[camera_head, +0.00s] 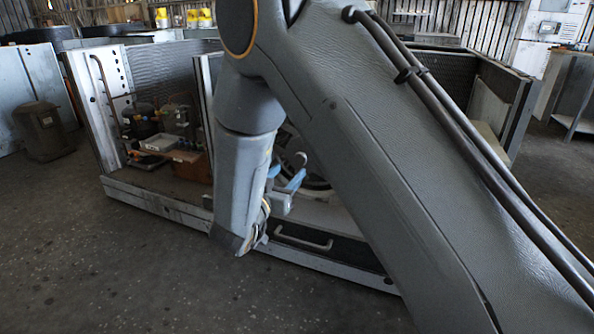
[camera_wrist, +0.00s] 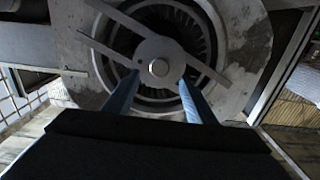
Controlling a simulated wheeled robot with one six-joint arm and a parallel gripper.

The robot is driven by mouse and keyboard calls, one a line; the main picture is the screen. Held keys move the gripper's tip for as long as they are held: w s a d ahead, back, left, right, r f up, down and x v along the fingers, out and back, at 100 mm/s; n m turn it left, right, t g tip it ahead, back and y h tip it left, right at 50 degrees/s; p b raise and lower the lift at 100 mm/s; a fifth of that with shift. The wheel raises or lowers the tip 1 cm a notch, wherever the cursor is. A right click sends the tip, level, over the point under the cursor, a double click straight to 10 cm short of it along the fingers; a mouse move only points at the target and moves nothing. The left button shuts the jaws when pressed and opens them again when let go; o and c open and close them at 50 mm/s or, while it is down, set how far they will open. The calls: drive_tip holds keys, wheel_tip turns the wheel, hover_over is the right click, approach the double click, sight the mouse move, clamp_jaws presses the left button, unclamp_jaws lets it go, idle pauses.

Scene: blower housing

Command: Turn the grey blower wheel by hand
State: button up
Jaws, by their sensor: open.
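The blower wheel (camera_wrist: 200,38) is a dark finned ring inside a round opening in the wrist view. A flat grey bracket with long arms and a round hub (camera_wrist: 158,50) crosses in front of it. My gripper (camera_wrist: 159,78) is open, with its two blue fingers spread on either side of the hub's lower part. I cannot tell whether the fingers touch it. In the head view my gripper (camera_head: 291,183) is at the housing opening, and my arm hides most of the wheel (camera_head: 318,182).
The housing's pale base (camera_head: 160,204) runs along the floor, with a dark panel and a handle (camera_head: 303,239) low at the front. Small fittings and trays (camera_head: 160,143) fill the left compartment. A brown bin (camera_head: 43,131) stands at the left. The floor in front is clear.

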sight(298, 160)
drive_tip(key=b+x, duration=0.1)
drive_tip(key=x, duration=0.6)
drive_tip(key=shift+w+d, duration=0.15)
drive_tip(key=shift+w, duration=0.1)
drive_tip(key=shift+c, duration=0.5)
clamp_jaws()
